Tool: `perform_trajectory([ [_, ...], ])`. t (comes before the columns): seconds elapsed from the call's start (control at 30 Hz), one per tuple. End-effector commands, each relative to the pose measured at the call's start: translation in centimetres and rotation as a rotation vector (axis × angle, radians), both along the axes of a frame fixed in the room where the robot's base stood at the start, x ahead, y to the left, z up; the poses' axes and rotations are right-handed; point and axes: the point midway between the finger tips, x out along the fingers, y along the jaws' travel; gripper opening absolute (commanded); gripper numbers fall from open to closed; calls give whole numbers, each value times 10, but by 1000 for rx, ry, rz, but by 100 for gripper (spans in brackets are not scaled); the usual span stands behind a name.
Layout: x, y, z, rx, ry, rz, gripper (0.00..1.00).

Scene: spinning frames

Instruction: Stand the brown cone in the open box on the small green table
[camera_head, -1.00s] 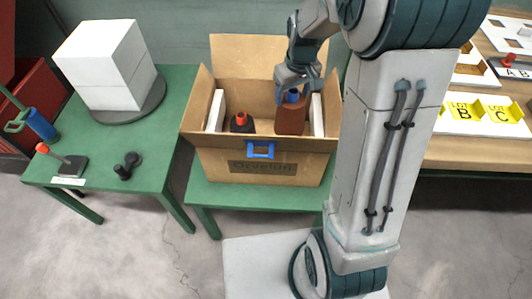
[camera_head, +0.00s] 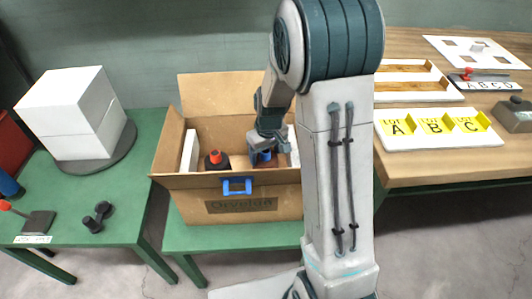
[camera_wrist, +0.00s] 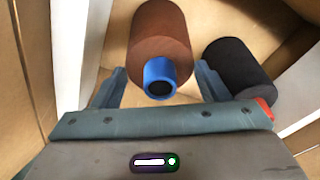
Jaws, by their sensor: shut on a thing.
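The open cardboard box (camera_head: 188,202) stands on the small green table (camera_head: 205,238). My gripper (camera_head: 265,148) reaches down into the right part of the box. It is shut on the brown cone.
A dark cone with a red top (camera_head: 216,160) stands left of it inside the box; it is close beside it in the wrist view (camera_wrist: 240,72). White panels (camera_head: 190,152) line the box sides. A blue clip (camera_head: 237,186) sits on the front rim.

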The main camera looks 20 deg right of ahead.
Motion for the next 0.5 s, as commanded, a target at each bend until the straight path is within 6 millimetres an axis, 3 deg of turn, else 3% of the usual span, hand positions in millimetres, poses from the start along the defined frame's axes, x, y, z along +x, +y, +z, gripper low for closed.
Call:
perform_trajectory([
  [0.27,1,0,-2,0,-3,-1,6],
  [0.3,0,0,-1,0,-1,-1,76],
  [0.37,0,0,-1,0,-1,-1,90],
  [0.5,0,0,-1,0,-1,-1,90],
])
